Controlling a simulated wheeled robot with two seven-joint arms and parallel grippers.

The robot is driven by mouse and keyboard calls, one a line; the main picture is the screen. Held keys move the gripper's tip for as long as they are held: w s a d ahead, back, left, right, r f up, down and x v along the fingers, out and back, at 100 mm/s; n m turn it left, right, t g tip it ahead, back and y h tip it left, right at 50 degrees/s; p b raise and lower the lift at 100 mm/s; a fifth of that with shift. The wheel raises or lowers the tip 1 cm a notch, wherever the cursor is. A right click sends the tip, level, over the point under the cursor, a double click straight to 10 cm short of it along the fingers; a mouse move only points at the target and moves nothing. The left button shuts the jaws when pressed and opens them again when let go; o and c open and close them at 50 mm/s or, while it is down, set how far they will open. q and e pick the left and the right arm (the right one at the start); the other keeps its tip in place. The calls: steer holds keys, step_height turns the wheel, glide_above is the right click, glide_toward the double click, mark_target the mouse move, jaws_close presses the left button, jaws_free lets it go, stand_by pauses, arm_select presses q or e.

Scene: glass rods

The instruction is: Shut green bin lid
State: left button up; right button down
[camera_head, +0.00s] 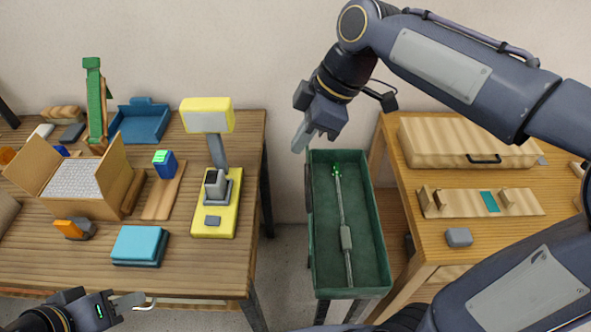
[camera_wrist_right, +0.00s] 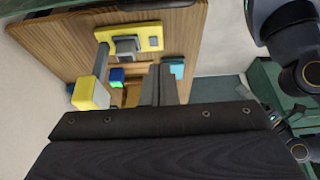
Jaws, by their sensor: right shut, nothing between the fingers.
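The green bin (camera_head: 378,240) stands open between the two tables, and I look down into it. A long grey rod (camera_head: 347,240) with green bits at its far end lies inside. A dark strip at the bin's left side may be the lid's edge, but I cannot tell. My right gripper (camera_head: 299,140) is shut and empty, above the bin's far left corner. Its fingers also show in the right wrist view (camera_wrist_right: 159,85), with a green surface (camera_wrist_right: 268,85), probably the bin, to the right. My left gripper (camera_head: 143,301) is low at the left table's front edge, far from the bin.
The left table holds a yellow lamp-like device (camera_head: 213,215), an open cardboard box (camera_head: 118,178), a teal block (camera_head: 138,245) and a blue tray (camera_head: 140,123). The right table holds a wooden case (camera_head: 465,143), a wooden rack (camera_head: 482,203) and a grey block (camera_head: 459,238). Floor shows left of the bin.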

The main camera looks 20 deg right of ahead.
mark_target(309, 180)
arm_select(q)
step_height(309, 180, up, 2)
steer(key=shift+r+p, duration=0.1)
steer(key=shift+p, duration=0.95)
arm_select(e)
step_height(309, 180, down, 9)
steer(key=shift+d+f, duration=0.1)
